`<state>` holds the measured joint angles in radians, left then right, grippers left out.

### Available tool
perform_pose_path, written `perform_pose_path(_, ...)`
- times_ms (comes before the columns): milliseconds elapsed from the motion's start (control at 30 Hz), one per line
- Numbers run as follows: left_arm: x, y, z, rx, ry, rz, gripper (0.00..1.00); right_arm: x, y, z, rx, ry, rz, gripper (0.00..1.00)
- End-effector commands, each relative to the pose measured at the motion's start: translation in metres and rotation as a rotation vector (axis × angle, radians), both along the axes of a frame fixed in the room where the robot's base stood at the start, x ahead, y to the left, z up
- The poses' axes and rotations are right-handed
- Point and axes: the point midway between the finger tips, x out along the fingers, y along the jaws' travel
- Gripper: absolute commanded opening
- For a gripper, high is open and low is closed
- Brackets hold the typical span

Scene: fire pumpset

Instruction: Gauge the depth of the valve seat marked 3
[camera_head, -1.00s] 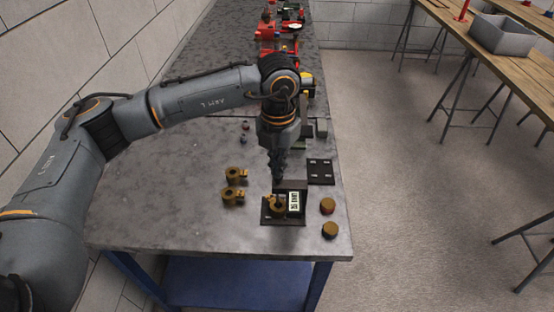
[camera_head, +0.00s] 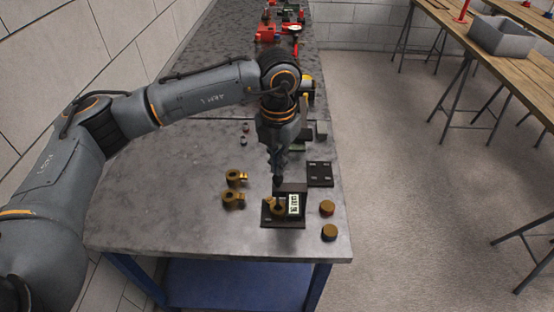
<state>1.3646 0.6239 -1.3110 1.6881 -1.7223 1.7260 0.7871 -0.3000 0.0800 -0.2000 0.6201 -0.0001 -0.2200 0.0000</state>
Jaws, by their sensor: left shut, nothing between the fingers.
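My left gripper (camera_head: 278,180) points straight down, shut and empty, just above the back of a small dark stand (camera_head: 270,222) near the table's front right. A brass part (camera_head: 276,207) sits on the stand, next to a white display with dark characters (camera_head: 294,204); I cannot read it. Two similar brass parts with side tabs, one behind (camera_head: 235,177) and one in front (camera_head: 232,198), stand to the left. No mark 3 is legible on any of them. I cannot tell whether the fingertips touch the stand. My right gripper is not in view.
Two brass round pieces, (camera_head: 327,208) and (camera_head: 329,232), lie near the right edge. A dark plate (camera_head: 320,173) lies behind them. Red equipment (camera_head: 272,32) stands at the far end. The grey table's (camera_head: 150,205) left front is clear.

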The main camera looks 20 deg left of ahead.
Motion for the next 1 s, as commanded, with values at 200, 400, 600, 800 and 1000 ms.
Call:
perform_pose_path(200,0.000,0.000,0.021,0.000,0.000,0.000,0.00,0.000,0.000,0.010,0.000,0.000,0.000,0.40)
perform_pose_path(400,0.000,0.000,0.037,-0.001,-0.002,0.000,0.00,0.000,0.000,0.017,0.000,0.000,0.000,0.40)
perform_pose_path(600,0.000,0.000,0.050,0.000,0.000,0.000,0.00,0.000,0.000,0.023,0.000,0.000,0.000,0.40)
perform_pose_path(800,0.000,0.000,0.050,0.000,0.000,0.000,0.00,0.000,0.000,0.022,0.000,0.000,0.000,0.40)
perform_pose_path(1000,0.000,0.000,0.050,0.000,0.000,0.000,0.00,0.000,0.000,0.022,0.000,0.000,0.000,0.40)
